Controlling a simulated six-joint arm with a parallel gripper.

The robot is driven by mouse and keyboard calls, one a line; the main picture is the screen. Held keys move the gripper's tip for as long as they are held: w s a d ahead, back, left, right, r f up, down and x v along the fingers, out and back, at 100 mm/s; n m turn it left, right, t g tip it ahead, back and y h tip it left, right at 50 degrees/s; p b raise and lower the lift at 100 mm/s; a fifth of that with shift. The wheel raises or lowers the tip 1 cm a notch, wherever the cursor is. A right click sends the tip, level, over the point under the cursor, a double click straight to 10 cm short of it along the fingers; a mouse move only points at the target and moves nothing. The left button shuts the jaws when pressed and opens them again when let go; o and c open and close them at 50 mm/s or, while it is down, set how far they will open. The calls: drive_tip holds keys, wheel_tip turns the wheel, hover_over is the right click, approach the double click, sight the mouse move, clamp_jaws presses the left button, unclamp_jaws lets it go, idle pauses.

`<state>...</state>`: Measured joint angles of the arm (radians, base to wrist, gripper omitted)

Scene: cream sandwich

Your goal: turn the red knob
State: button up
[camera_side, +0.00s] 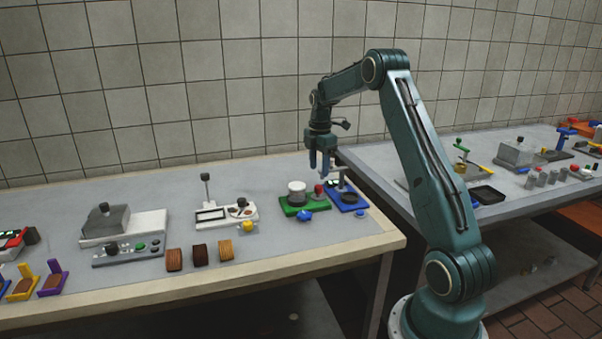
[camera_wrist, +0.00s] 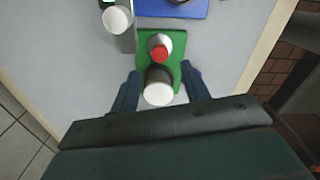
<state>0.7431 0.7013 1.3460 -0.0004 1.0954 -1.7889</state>
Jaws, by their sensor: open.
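The red knob (camera_side: 319,189) stands at the right end of a green base (camera_side: 291,210), beside a white-topped cylinder (camera_side: 297,187). In the wrist view the red knob (camera_wrist: 159,54) shows on a grey round mount, with the white-topped cylinder (camera_wrist: 158,93) nearer to me on the green base (camera_wrist: 173,67). My gripper (camera_side: 319,165) points down above the right end of this base. In the wrist view my gripper (camera_wrist: 161,80) is open and empty, with one finger on each side of the base. The knob lies ahead of the fingertips in that view, and I see no contact.
A blue base (camera_side: 345,203) with an upright post stands close at the right. A blue knob (camera_side: 304,216) lies in front of the green base. A white scale-like device (camera_side: 220,217) stands to the left. The table's front right corner is clear.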

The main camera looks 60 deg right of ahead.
sight(319, 186)
drive_tip(key=shift+f, duration=3.35)
drive_tip(key=shift+c, duration=0.3)
drive_tip(key=c, duration=0.9)
